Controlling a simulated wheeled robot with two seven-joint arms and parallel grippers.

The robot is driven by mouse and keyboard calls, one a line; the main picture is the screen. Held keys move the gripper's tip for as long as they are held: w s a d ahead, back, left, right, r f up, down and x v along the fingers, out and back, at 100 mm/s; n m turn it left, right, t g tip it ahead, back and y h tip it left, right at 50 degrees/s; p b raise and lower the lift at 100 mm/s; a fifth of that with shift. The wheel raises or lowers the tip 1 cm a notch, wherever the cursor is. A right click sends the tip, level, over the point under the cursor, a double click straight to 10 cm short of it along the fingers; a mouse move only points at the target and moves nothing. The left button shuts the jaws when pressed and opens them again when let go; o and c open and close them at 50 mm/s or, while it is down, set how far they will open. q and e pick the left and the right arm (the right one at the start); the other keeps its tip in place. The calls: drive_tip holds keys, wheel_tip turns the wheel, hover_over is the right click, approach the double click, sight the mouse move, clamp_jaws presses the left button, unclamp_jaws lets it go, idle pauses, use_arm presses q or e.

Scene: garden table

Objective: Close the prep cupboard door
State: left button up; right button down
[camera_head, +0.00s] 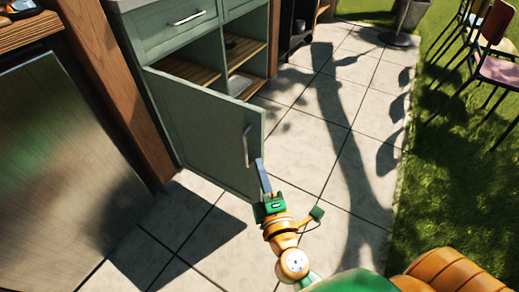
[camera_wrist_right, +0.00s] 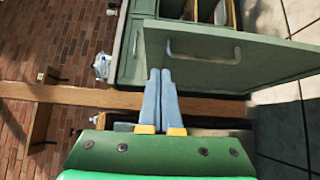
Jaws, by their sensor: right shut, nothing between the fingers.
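The prep cupboard door (camera_head: 200,125) is a green panel that stands open, swung out from the cupboard over the paved floor. Its bar handle (camera_head: 247,146) is near the free edge. The door (camera_wrist_right: 265,72) and handle (camera_wrist_right: 204,59) also show in the right wrist view. The cupboard's shelves (camera_head: 238,50) are exposed behind the door. My right gripper (camera_head: 260,163) is shut and empty, its fingertips just below the handle by the door's free edge. I cannot tell if they touch the door. The shut fingers also show in the right wrist view (camera_wrist_right: 160,72). My left gripper is out of view.
A closed drawer (camera_head: 175,24) sits above the cupboard opening. A wooden post (camera_head: 115,80) and a steel-fronted unit (camera_head: 60,150) stand to the left. Pale paving (camera_head: 320,110) right of the door is clear. Chairs (camera_head: 497,70) stand on the grass at the far right.

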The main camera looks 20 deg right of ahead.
drive_tip(key=p, duration=0.1)
approach(257, 122)
drive_tip(key=w+a, duration=0.2)
drive_tip(key=w, duration=0.2)
drive_tip(key=shift+w+d+f+p, duration=0.15)
drive_tip(key=shift+w+d, duration=0.15)
drive_tip(key=shift+d, duration=0.15)
drive_tip(key=shift+w+d+r+p, duration=0.15)
drive_tip(key=shift+w+d, duration=0.15)
drive_tip(key=shift+d, duration=0.15)
drive_tip(key=shift+w+d+f, duration=0.1)
drive_tip(key=shift+w+d, duration=0.2)
drive_tip(key=shift+d, duration=0.1)
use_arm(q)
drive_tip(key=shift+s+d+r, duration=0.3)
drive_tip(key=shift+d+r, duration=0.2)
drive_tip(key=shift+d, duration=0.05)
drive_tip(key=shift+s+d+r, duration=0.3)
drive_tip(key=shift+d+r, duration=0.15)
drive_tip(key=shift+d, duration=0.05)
use_arm(e)
drive_tip(key=shift+w+d, duration=0.1)
